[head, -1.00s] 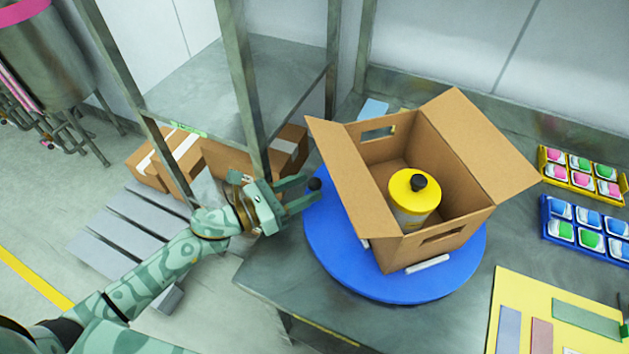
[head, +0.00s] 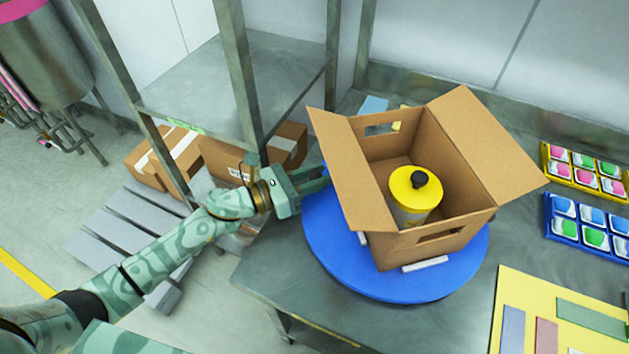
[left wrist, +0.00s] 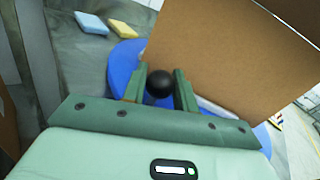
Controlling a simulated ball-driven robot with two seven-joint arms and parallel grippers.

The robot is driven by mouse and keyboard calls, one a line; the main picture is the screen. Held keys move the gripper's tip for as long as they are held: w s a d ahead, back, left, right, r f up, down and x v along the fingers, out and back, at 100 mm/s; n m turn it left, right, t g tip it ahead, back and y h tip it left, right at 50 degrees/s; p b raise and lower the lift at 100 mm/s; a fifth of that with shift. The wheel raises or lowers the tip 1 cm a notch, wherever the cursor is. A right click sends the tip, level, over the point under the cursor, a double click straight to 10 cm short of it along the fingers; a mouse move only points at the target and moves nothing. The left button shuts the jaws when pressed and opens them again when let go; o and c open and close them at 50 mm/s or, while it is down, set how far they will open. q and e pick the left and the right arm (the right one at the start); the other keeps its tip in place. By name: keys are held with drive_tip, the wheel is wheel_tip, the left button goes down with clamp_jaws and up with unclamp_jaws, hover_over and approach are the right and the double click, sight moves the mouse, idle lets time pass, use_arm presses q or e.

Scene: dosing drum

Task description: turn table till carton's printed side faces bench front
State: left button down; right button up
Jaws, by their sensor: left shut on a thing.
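A blue round turntable (head: 345,262) lies on the bench. An open brown carton (head: 398,247) stands on it, a corner toward the bench front. The visible outer side with a hand slot shows no print; its other outer sides are largely hidden. A yellow-lidded container (head: 414,192) with a black knob stands inside. My left gripper (head: 322,180) is at the turntable's left rim, beside the carton's left flap. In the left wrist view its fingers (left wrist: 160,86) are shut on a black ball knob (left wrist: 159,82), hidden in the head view. My right gripper is not in view.
The bench (head: 275,275) has a bare front left area. Yellow (head: 574,181) and blue (head: 567,239) trays of small packs stand at the right, with a yellow board (head: 508,287) in front. A metal shelf post (head: 239,85) rises near my left wrist.

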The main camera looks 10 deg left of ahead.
use_arm(q)
drive_tip(key=shift+w+f+b, duration=0.25)
drive_tip(key=shift+w+b, duration=0.05)
drive_tip(key=shift+w, duration=0.2)
drive_tip(key=shift+w+r+m+g+h, duration=0.1)
drive_tip(key=shift+r+m+g+h, duration=0.1)
drive_tip(key=shift+m+g+h, duration=0.1)
drive_tip(key=c, duration=1.1)
unclamp_jaws()
drive_tip(key=v, duration=1.6)
drive_tip(key=shift+a+r, duration=0.1)
drive_tip(key=shift+a, duration=0.05)
drive_tip(key=shift+c, duration=0.2)
